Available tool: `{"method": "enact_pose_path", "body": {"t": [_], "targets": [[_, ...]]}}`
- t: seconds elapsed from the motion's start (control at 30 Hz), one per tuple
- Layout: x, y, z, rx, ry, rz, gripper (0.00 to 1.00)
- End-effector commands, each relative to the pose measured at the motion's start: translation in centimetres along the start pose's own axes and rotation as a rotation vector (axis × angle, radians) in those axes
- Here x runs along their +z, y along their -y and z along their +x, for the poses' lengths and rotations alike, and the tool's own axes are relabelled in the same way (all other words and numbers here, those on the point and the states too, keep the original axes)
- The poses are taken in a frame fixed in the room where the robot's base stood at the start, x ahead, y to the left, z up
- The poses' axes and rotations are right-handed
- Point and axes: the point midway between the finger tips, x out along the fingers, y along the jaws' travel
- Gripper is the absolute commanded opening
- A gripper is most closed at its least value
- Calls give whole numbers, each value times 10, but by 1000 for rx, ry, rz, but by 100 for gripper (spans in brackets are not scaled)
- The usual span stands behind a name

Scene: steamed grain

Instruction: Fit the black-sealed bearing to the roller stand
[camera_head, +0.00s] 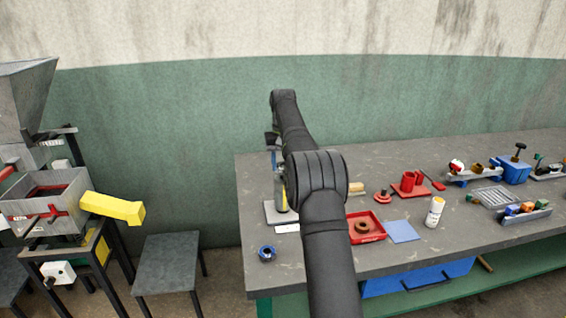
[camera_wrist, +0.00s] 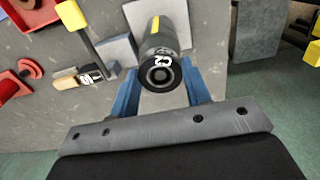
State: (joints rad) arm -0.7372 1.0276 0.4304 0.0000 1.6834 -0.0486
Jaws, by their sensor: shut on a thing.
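The black-sealed bearing (camera_wrist: 160,73), a dark ring with a white mark, sits between the blue fingers of my gripper (camera_wrist: 160,92) in the wrist view. My gripper is shut on it. Directly behind it, in line, is the grey roller of the roller stand (camera_wrist: 158,36), with a yellow stripe. Whether the bearing is seated on the shaft or only in front of it, I cannot tell. In the head view the stand's grey upright (camera_head: 280,194) rises from a pale base plate at the bench's left end.
A blue-ringed part (camera_head: 267,254) lies near the bench's front left corner. A red tray (camera_head: 379,234) holding a brown ring, a blue mat (camera_head: 402,231) and a white bottle (camera_head: 434,212) lie right of my arm. A yellow-headed tool (camera_wrist: 71,15) is close beside the stand.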

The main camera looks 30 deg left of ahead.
Motion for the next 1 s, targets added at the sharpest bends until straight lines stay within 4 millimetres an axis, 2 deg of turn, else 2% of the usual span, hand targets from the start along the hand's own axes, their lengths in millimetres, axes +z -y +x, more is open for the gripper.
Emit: {"method": "enact_pose_path", "body": {"t": [0.07,0.1,0.2,0.57,1.0], "targets": [[0,0,0,0,-1,0,16],[0,0,0,0,-1,0,49],[0,0,0,0,-1,0,69],[0,0,-4,0,-1,0,69],[-1,0,-58,0,-1,0,69]]}}
